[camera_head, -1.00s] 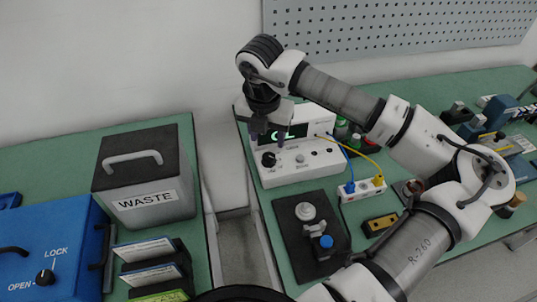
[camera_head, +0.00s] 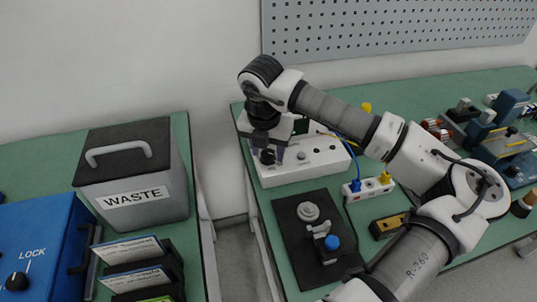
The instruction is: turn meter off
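The meter is a white box (camera_head: 322,168) with a dark display, a black knob (camera_head: 267,157) at the left of its front panel and a smaller grey knob (camera_head: 301,155) to its right. My gripper (camera_head: 267,156) points down at the meter's left end. Its two fingers are apart, one on each side of the black knob in this view. A gap seems to show between fingers and knob, but I cannot tell whether either touches it. My gripper hides most of the display, so its reading cannot be seen.
Blue and yellow cables run from the meter to a white socket block (camera_head: 368,188). A dark plate (camera_head: 308,258) with a clamp fixture stands in front. A grey waste bin (camera_head: 140,205) and blue box (camera_head: 38,245) are left, across a gap between benches. My arm spans the right.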

